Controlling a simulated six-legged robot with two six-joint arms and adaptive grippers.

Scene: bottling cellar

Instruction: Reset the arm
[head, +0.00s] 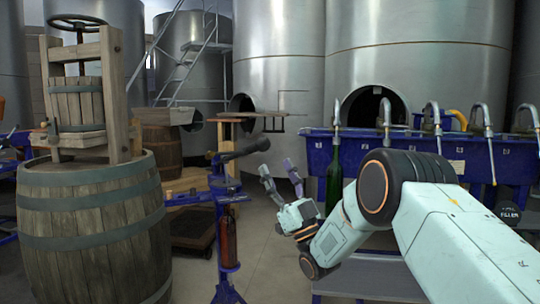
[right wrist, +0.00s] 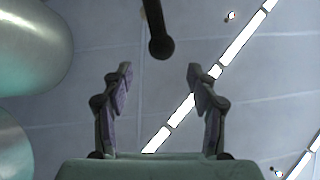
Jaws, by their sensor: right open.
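My right arm (head: 447,232) comes in from the right in the head view. Its gripper (head: 277,173) is near the middle, pointing up, with its two fingers spread apart and nothing between them. In the right wrist view the gripper (right wrist: 159,80) is open and empty, with the ceiling and its strip lights behind it. My left gripper is not in view.
A wooden barrel (head: 95,235) with a small press (head: 80,100) stands at the left. A blue stand (head: 222,215) holds a brown bottle (head: 228,240). A blue filling bench (head: 465,155) with several taps and a green bottle (head: 334,180) is at the right. Steel tanks (head: 280,60) stand behind.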

